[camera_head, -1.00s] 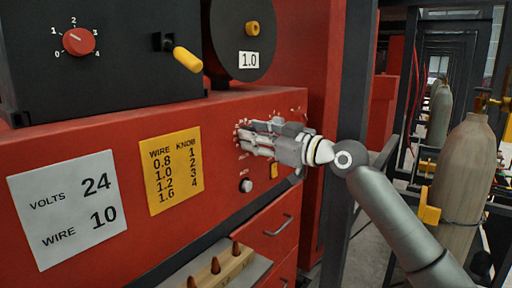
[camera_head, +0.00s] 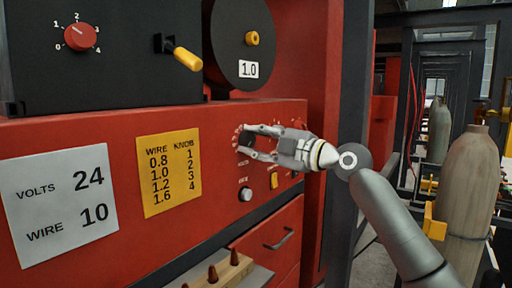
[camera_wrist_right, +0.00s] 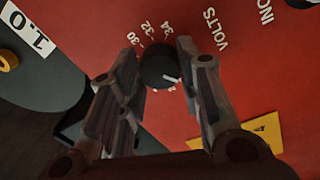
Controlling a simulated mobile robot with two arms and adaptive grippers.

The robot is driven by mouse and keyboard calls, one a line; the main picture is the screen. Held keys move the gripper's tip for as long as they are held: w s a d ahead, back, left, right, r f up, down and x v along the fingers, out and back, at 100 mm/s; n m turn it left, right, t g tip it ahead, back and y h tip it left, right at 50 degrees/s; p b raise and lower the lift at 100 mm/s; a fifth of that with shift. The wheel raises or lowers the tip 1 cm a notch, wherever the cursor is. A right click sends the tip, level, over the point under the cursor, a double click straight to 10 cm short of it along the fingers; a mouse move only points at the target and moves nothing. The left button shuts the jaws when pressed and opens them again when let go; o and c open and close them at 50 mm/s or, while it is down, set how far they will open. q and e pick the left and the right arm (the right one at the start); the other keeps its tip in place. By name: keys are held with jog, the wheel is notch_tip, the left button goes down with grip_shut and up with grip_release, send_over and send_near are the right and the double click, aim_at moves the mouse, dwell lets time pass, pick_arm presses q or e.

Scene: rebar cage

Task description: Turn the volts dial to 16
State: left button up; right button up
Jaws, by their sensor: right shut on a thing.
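The volts dial (camera_head: 246,139) is a small dark round knob on the red panel. In the right wrist view the dial (camera_wrist_right: 158,68) has a white pointer mark at its lower right, and the numbers 30, 32 and 34 with the word VOLTS show beside it. Which number the pointer faces is hidden or too small to read. My right gripper (camera_head: 254,143) is shut on the dial, one finger above and one below in the head view. In the wrist view its fingers (camera_wrist_right: 158,58) lie either side of the dial. My left gripper is not in view.
A white sign (camera_head: 59,205) reads VOLTS 24, WIRE 10. A yellow wire-knob chart (camera_head: 169,172) is beside it. A white-rimmed button (camera_head: 245,194) and a yellow switch (camera_head: 274,181) sit below the dial. A red knob (camera_head: 80,37) and yellow-handled lever (camera_head: 187,58) are above. Gas cylinders (camera_head: 468,180) stand right.

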jog(key=shift+n, duration=1.1)
jog(key=o, duration=1)
jog(key=shift+o, duration=0.2)
jog(key=v, duration=1.2)
jog(key=shift+f, duration=0.1)
